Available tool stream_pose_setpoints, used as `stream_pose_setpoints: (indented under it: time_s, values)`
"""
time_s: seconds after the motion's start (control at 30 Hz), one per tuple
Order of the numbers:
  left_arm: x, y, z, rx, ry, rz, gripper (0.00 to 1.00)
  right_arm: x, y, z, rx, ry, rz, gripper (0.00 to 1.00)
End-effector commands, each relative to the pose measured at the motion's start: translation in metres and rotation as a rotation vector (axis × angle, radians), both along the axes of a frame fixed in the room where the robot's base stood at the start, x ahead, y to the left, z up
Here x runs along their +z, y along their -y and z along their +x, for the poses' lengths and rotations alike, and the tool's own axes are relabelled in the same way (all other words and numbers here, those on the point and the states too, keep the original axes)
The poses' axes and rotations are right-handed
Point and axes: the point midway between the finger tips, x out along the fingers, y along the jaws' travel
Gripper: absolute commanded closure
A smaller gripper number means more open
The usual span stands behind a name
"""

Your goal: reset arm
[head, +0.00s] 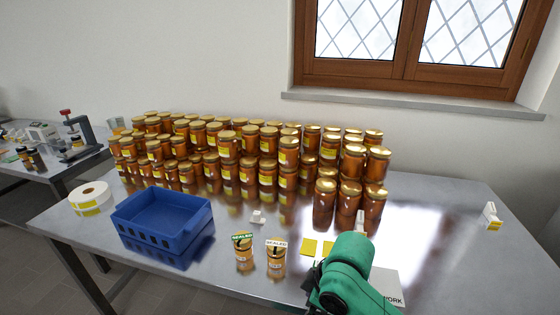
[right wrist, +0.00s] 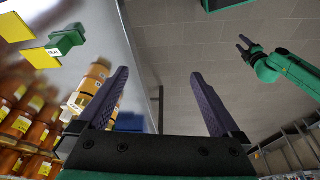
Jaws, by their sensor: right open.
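My right arm's green link (head: 350,270) reaches over the front of the metal table in the head view; its gripper is hidden there. In the right wrist view my right gripper (right wrist: 162,95) is open, with its two fingers wide apart and nothing between them. Another green arm of mine shows at the upper right of that view, its small dark gripper (right wrist: 245,44) over the floor; its jaw opening is too small to judge. No left arm shows in the head view.
Many honey jars (head: 230,148) stand stacked along the table's back. A blue crate (head: 160,242), a label roll (head: 90,196) and two jars by SEALED tags, one green (head: 242,240) and one white (head: 276,243), stand at the front. The table's right part (head: 450,225) is largely clear.

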Motion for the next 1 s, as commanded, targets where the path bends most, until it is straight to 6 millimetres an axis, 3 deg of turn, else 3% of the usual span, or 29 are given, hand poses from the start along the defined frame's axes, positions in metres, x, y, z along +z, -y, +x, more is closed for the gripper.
stream_pose_setpoints:
  time_s: [0.13,0.23,0.47,0.7,0.8,1.0]
  values:
    - [-0.001,0.0,-0.007,0.0,-0.011,0.0,0.5,-0.016,0.005,-0.011,-0.185,0.011,0.112,0.0]
    - [-0.001,0.0,-0.007,0.0,-0.012,0.001,0.5,-0.03,0.027,-0.02,-0.364,0.016,0.155,0.0]
    - [-0.001,0.0,-0.007,0.0,-0.012,0.001,0.5,-0.062,0.099,-0.054,-0.717,0.02,0.112,0.0]
    - [-0.001,0.0,-0.007,-0.001,-0.011,0.0,0.5,-0.084,0.178,-0.111,-0.989,0.023,-0.042,0.0]
    - [-0.001,0.0,-0.005,-0.001,-0.009,0.0,0.5,-0.122,0.173,-0.098,-0.973,0.01,-0.045,0.0]
    - [-0.001,0.0,-0.005,-0.001,-0.009,0.0,0.5,-0.201,0.17,-0.097,-0.964,-0.023,-0.062,0.0]
